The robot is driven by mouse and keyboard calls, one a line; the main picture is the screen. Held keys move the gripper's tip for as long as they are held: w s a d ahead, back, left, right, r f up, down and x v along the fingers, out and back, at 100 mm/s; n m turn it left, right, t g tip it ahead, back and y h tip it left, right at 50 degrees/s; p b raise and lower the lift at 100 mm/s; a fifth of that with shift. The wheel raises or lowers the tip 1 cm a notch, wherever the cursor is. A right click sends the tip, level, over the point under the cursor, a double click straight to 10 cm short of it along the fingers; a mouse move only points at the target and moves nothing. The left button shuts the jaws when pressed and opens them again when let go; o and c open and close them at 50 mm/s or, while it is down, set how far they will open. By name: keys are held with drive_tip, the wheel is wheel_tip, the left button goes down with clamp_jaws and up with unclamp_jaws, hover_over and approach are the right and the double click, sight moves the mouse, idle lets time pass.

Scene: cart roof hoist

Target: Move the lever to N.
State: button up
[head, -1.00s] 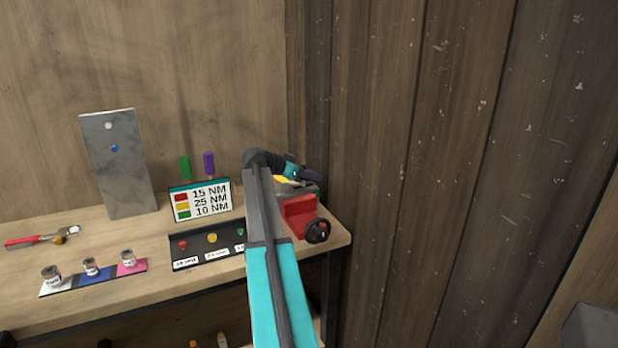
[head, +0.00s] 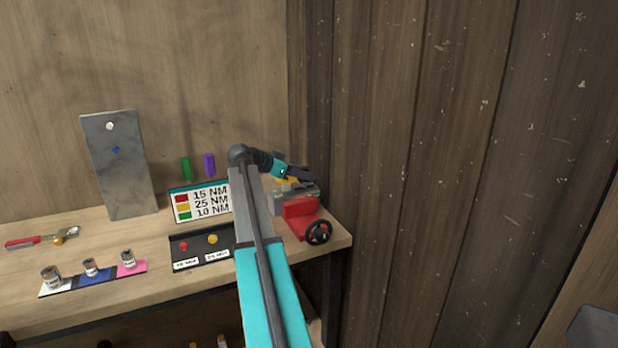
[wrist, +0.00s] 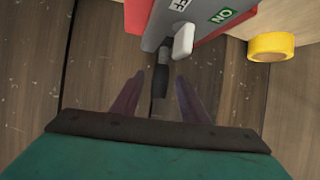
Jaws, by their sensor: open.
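A grey box with a red part (head: 300,207) stands at the right end of the workbench. In the wrist view the grey box (wrist: 158,28) is at the top, with a white switch lever (wrist: 183,40) on its face. The white lever lies between a partly cut-off label and a green label (wrist: 221,15), which appears to read NO or an inverted ON. A black-ended rod (wrist: 161,78) extends from the box between my fingers. My gripper (wrist: 156,82) is open around the rod, with gaps on both sides. In the head view my gripper (head: 302,174) is above the box.
A black handwheel (head: 318,232) is at the red part's front. A yellow ring (wrist: 271,46) lies right of the box in the wrist view. A torque sign (head: 200,203) and dark tray (head: 203,250) stand left on the bench. A wooden wall is close at right.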

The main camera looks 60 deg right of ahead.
drive_tip(key=v, duration=0.8)
drive_tip(key=shift+w+a+r+b, duration=0.2)
drive_tip(key=shift+a+b, duration=0.1)
drive_tip(key=shift+b, duration=0.15)
